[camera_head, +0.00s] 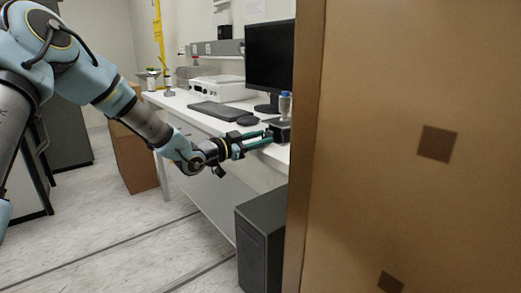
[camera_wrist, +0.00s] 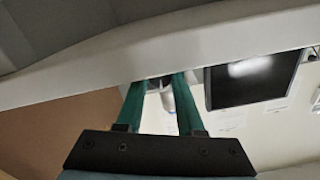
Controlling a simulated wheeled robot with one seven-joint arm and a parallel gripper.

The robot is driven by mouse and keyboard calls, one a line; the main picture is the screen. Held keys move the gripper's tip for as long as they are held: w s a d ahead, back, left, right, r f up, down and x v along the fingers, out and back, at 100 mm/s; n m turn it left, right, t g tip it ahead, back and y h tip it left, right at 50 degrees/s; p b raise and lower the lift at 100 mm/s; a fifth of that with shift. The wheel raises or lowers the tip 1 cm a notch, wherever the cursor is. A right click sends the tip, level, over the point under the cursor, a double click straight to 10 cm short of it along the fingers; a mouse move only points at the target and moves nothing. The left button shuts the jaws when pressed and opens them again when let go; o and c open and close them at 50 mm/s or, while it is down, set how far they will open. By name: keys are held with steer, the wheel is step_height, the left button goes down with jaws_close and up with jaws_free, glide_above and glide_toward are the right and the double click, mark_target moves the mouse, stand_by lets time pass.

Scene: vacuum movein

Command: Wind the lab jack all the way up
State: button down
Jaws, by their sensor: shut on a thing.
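The lab jack (camera_head: 281,131) is a small dark block on the white bench near its front edge, left of the cardboard. It looks low, and a small clear bottle with a blue cap (camera_head: 285,105) stands on it. My gripper (camera_head: 268,137) reaches in from the left with its green fingers shut on the front of the jack. In the wrist view, my gripper's fingertips (camera_wrist: 157,80) meet the dark jack (camera_wrist: 155,83), with the pale bottle (camera_wrist: 167,99) showing between the fingers. The exact part gripped is too small to tell.
A large cardboard surface (camera_head: 400,150) fills the right side, close to the jack. A monitor (camera_head: 268,62), keyboard (camera_head: 218,111) and mouse (camera_head: 247,120) sit behind on the bench (camera_head: 190,113). A dark cabinet (camera_head: 262,240) stands below.

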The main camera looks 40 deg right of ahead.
stand_by(0.3)
steer(key=c, duration=0.5)
jaws_free()
steer(key=a, duration=0.3)
steer(key=a+b, duration=0.1)
steer(key=a, duration=0.3)
steer(key=a+b, duration=0.1)
steer(key=a, duration=0.3)
steer(key=shift+w, duration=0.3)
